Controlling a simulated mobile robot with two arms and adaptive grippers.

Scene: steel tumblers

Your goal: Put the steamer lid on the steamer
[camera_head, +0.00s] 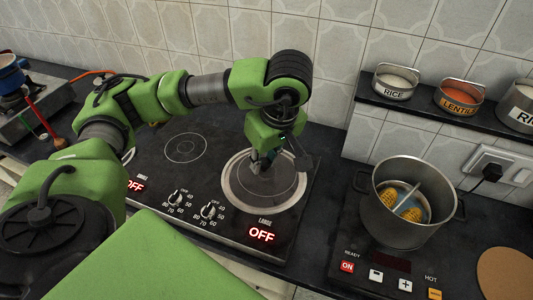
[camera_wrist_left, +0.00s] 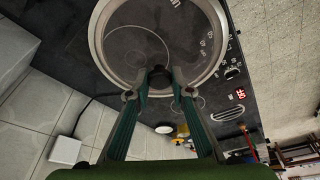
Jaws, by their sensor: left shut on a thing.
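The steamer lid (camera_head: 284,190) is round and clear with a pale metal rim. It is over the right ring of the black hob, and I cannot tell whether it rests there or is slightly raised. My left gripper (camera_head: 265,161) is above its middle, shut on its dark knob. In the left wrist view the gripper (camera_wrist_left: 160,78) closes on the knob, with the lid (camera_wrist_left: 122,45) beyond it. The steamer (camera_head: 396,232) is an open steel pot with two side handles, to the right on another cooker. Corn and a pale long utensil show inside. My right gripper is not in view.
The hob (camera_head: 150,205) shows red OFF signs and knobs. The cooker under the steamer has a red ON button (camera_head: 347,267). A wall shelf (camera_head: 420,103) with labelled tins is above and behind the steamer. A round brown board (camera_head: 506,274) lies at the right.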

